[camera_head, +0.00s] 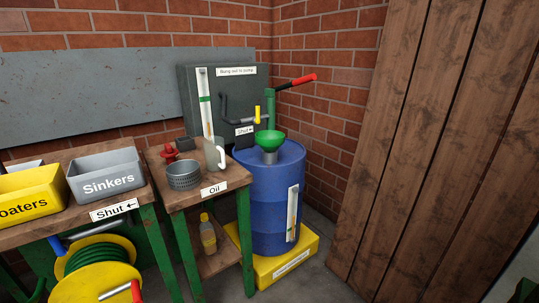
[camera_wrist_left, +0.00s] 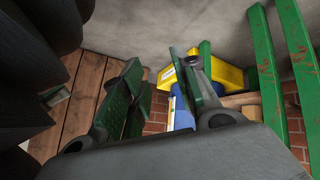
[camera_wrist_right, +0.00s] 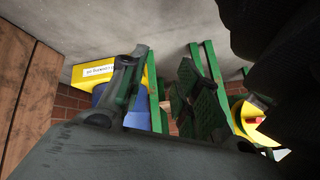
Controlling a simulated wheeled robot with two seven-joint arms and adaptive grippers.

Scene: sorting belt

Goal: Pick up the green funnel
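The green funnel (camera_head: 270,139) sits upright on top of the blue drum (camera_head: 262,205) in the head view, its spout down at the drum's lid. In the left wrist view my left gripper (camera_wrist_left: 158,72) has its two green-padded fingers apart with nothing between them. In the right wrist view my right gripper (camera_wrist_right: 162,72) is also apart and empty. Neither gripper is at the funnel in the head view. The funnel cannot be made out in either wrist view.
A green hand pump (camera_head: 270,103) with a red handle rises close behind the funnel. Left of the drum, a small table (camera_head: 233,178) holds a jug (camera_head: 214,153) and a grey round container (camera_head: 183,175). A wooden panel (camera_head: 430,150) stands at right.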

